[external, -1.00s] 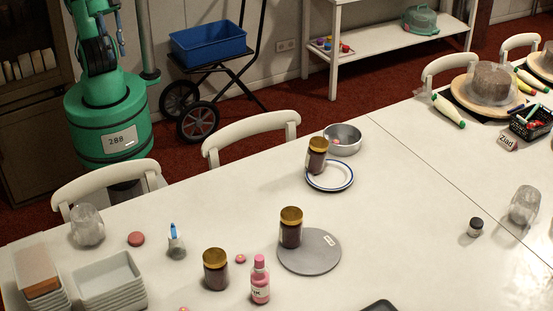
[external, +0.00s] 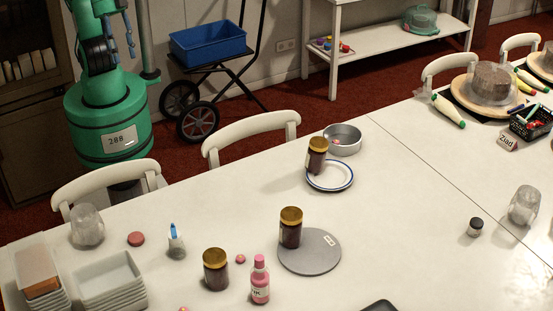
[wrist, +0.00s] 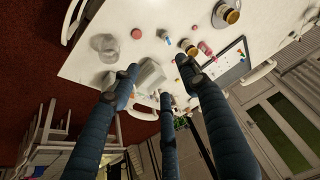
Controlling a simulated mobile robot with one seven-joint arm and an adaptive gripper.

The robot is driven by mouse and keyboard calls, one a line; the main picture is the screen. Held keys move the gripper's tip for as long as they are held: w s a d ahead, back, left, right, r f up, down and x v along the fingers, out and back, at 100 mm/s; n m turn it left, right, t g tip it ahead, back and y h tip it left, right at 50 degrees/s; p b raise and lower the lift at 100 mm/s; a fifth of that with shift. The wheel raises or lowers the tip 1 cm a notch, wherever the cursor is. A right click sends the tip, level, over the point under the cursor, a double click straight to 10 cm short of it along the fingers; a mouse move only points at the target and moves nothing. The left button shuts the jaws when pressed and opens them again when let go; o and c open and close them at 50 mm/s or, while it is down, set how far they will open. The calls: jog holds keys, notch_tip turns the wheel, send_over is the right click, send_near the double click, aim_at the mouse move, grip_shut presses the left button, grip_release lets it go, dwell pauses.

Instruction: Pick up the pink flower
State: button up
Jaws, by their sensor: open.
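A small pink piece (external: 240,259), which may be the pink flower, lies on the white table between a brown jar and the pink bottle. It is too small to make out petals. Another pink bit (external: 183,309) is cut off at the bottom edge, and one more pink spot (external: 337,141) shows in the metal tin. My gripper (wrist: 158,80) has its blue fingers spread and empty in the wrist view. It is high, away from the table objects. In the external view my green arm stands behind the table, far from the pink piece.
Brown jars with gold lids (external: 215,268), a pink bottle (external: 260,280), a grey round board (external: 310,252) and a pink disc (external: 136,239) stand or lie around. White trays (external: 110,278) are stacked front left. Chairs (external: 250,135) line the far edge. The table's middle right is clear.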

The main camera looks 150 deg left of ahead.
jog(key=w+a+f+g, duration=0.1)
jog(key=w+a+f, duration=0.15)
jog(key=w, duration=1.25)
jog(key=m+g, duration=0.1)
jog(key=g, duration=0.3)
send_over(241, 258)
notch_tip(241, 258, down, 37)
jog(key=shift+a+f+p, duration=0.1)
jog(key=shift+f+p, duration=0.15)
jog(key=shift+p, duration=0.15)
jog(key=shift+f+b, duration=0.45)
jog(key=shift+f, duration=3.8)
